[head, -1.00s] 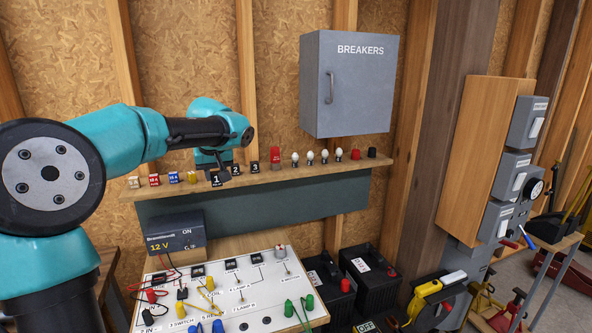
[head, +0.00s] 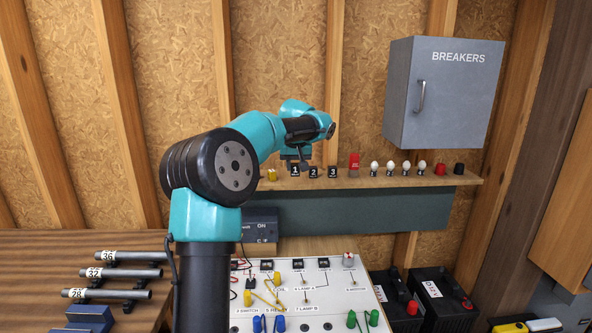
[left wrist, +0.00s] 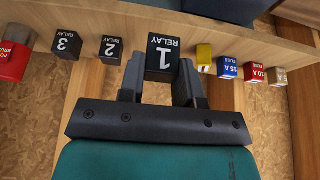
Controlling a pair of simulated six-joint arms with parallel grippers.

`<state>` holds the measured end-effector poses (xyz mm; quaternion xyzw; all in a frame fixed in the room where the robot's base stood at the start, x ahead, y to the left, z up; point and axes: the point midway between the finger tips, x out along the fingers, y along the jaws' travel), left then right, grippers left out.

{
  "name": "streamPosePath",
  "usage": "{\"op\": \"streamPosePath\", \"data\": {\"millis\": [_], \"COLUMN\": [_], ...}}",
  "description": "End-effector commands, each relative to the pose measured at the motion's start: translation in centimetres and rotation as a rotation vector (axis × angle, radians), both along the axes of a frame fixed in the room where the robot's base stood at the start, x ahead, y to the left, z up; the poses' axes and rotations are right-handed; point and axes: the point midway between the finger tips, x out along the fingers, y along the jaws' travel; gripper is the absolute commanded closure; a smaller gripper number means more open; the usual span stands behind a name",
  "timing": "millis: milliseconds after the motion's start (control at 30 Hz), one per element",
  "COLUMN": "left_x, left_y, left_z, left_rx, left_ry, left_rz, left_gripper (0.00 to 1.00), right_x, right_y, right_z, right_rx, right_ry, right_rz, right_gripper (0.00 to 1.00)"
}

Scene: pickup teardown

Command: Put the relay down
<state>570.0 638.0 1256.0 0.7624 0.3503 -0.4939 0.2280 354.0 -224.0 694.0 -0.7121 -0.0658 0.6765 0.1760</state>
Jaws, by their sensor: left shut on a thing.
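My left gripper (head: 294,160) is shut on the black relay marked 1 (head: 295,171), holding it upright at the shelf, left of relay 2 (head: 313,172) and relay 3 (head: 332,172). In the left wrist view, which shows the scene upside down, relay 1 (left wrist: 163,57) sits between the two fingers of the left gripper (left wrist: 161,78), with relay 2 (left wrist: 111,50) and relay 3 (left wrist: 67,46) to one side. Whether its underside touches the shelf cannot be told. My right gripper is out of view.
The wooden shelf (head: 430,180) also bears a yellow fuse (head: 272,175), a red part (head: 354,161), several bulbs (head: 390,168) and two caps. More fuses (left wrist: 228,67) show in the wrist view. The grey breaker box (head: 440,95) hangs above; the wired board (head: 340,290) lies below.

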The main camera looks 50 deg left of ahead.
Motion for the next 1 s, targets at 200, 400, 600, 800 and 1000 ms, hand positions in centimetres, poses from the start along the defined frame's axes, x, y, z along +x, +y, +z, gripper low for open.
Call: {"op": "streamPosePath", "data": {"millis": [200,400,600,800,1000], "left_x": [2.2,3.8,4.4,4.4,4.4], "left_y": [2.5,4.2,4.9,4.9,4.9], "left_z": [-0.4,-0.6,-0.6,-0.6,-1.5], "left_rx": [-0.001,0.000,-0.001,-0.001,-0.001], "left_ry": [-0.001,-0.002,-0.001,-0.001,0.001], "left_rz": [0.002,0.001,0.000,0.000,0.000], "left_gripper": [0.92,0.92,0.92,0.92,0.92], "right_x": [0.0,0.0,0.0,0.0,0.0], "right_y": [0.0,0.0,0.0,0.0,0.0], "right_z": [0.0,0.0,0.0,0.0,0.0], "right_rx": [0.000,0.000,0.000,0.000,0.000], "right_ry": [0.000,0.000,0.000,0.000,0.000], "right_rz": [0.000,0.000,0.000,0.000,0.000], "right_gripper": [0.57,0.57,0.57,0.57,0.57]}}
